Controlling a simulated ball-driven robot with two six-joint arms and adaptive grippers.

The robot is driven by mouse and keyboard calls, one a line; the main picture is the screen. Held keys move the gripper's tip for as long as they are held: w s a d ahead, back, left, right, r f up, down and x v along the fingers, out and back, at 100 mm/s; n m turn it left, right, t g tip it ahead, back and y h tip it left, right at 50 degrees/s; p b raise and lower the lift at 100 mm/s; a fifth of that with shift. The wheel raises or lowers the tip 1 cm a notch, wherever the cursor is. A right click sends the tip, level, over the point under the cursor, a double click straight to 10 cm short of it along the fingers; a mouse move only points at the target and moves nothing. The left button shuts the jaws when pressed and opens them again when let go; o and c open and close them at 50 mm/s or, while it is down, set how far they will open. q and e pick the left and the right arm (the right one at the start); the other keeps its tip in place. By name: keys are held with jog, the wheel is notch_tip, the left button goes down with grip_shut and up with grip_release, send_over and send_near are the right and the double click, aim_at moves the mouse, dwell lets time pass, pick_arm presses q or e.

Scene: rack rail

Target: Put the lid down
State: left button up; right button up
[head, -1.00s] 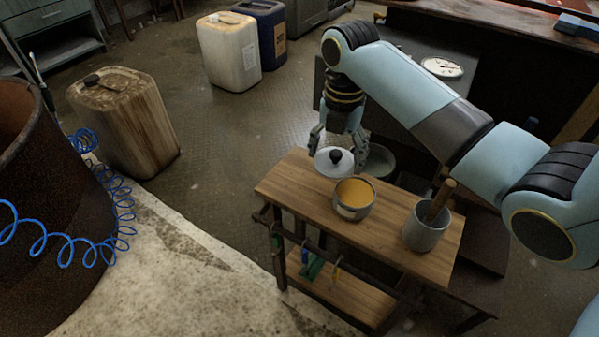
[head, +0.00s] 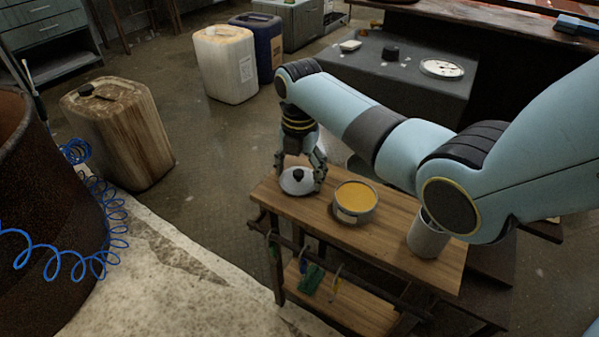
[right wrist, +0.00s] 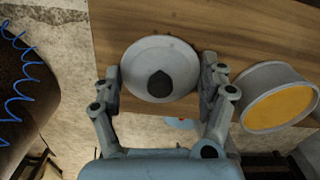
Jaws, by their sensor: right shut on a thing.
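The lid (head: 297,182) is a pale grey disc with a black knob. It is level at the left end of the small wooden table, on or just above the top; I cannot tell which. My right gripper (head: 299,173) is shut on the lid, one finger at each side of its rim. In the right wrist view the lid (right wrist: 150,52) lies between the two fingers (right wrist: 162,78). The pot (head: 355,212), uncovered and holding something orange, stands just right of the lid. My left gripper is not in view.
A grey mortar (head: 427,241) stands at the table's right end, partly behind my arm. Tools hang from the table's front rail (head: 330,259). A stained canister (head: 125,140) and a rusty drum with blue coiled hose (head: 110,207) are at the left.

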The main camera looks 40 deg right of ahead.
aim_at(300, 170)
jog(key=o, duration=1.1)
jog(key=shift+f, duration=0.1)
jog(key=shift+o, duration=0.2)
notch_tip(300, 170, up, 12)
jog(key=p, duration=0.3)
